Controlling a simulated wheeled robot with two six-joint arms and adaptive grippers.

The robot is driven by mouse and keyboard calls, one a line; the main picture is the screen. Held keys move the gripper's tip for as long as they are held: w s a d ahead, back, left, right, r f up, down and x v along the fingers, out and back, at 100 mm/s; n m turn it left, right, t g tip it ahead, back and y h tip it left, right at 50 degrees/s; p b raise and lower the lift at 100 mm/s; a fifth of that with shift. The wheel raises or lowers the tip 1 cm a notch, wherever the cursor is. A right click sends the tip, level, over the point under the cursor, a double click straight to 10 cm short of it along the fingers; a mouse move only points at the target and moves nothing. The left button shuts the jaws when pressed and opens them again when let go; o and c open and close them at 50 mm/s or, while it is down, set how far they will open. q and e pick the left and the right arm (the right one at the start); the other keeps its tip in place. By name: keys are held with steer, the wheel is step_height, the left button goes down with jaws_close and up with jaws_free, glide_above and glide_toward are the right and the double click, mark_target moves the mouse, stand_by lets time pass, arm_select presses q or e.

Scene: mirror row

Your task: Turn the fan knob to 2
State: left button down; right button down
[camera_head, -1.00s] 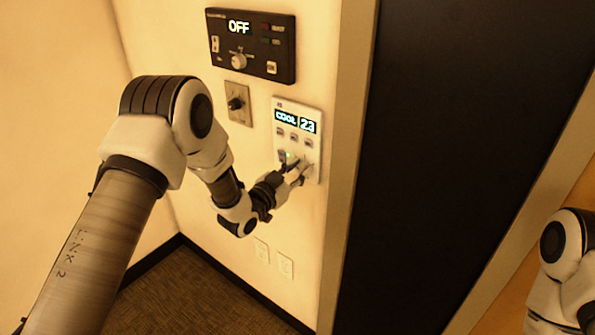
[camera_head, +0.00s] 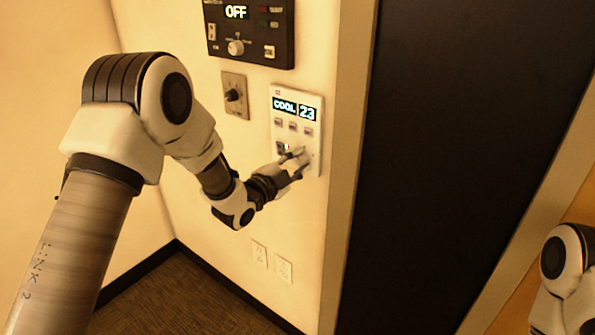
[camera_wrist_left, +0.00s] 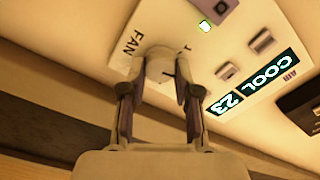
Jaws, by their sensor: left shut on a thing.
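The white air panel (camera_head: 315,142) on the wall reads COOL and 23. My left gripper (camera_head: 297,163) is at its lower part and hides the fan knob in the head view. In the left wrist view the pale round fan knob (camera_wrist_left: 160,66) sits between the two fingers of my left gripper (camera_wrist_left: 160,92), which is shut on it. The word FAN is printed beside the knob, and a mark like a 1 shows near it. The knob's exact setting is hard to tell. My right gripper is out of view; only part of the right arm shows at the lower right.
A black panel (camera_head: 285,35) reading OFF, with its own knob (camera_head: 236,47), is above. A metal plate with a dark knob (camera_head: 233,96) is to the left. Two wall plates (camera_head: 284,268) are below. A door frame (camera_head: 345,180) stands close on the right.

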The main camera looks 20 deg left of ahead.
arm_select(q)
steer(key=shift+m+b, duration=1)
steer(key=shift+m, duration=0.3)
steer(key=c, duration=0.8)
jaws_free()
steer(key=shift+w+f, duration=0.1)
steer(key=v, duration=1.2)
